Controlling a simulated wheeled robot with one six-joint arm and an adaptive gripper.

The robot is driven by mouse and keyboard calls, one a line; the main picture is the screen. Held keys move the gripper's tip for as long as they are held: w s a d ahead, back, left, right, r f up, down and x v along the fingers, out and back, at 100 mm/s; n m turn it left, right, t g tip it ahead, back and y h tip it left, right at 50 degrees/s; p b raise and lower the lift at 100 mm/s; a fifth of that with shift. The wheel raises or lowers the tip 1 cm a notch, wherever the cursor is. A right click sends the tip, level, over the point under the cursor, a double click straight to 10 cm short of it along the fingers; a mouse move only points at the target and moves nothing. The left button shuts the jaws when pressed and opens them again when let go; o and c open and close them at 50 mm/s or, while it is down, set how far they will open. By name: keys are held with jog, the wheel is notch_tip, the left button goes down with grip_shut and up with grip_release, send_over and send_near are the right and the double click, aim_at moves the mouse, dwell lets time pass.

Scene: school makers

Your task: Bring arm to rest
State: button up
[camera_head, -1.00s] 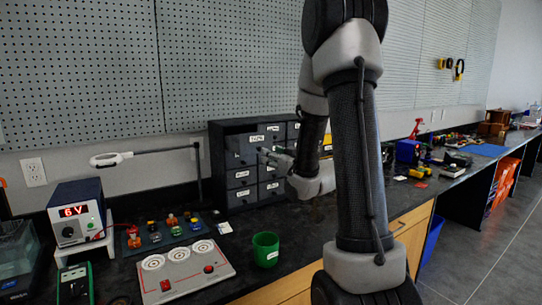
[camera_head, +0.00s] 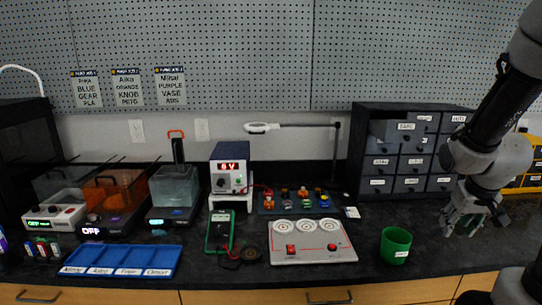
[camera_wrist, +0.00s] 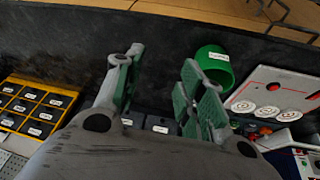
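My gripper (camera_head: 468,218) hangs over the right part of the black bench, pointing down, with my arm coming in from the right edge. In the wrist view my gripper (camera_wrist: 162,62) has its two green-padded fingers spread apart, with nothing between them. The green cup (camera_head: 396,245) stands upright on the bench to the left of my gripper. It also shows in the wrist view (camera_wrist: 213,66), beside the right-hand finger.
A dark drawer cabinet (camera_head: 357,150) stands behind my gripper; one upper drawer (camera_head: 392,130) sticks out. A grey panel (camera_head: 312,255), a power supply (camera_head: 229,178) reading 6V and a blue tray (camera_head: 122,273) stand left. A yellow drawer unit (camera_wrist: 14,78) also stands nearby.

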jog(key=s+a+r+n+y, duration=0.1)
jog(key=s+a+r, duration=1)
jog(key=s+r, duration=0.3)
jog(key=shift+s+a+n+y, duration=0.15)
jog(key=shift+a+n+y, duration=0.15)
jog(key=shift+n+y, duration=0.1)
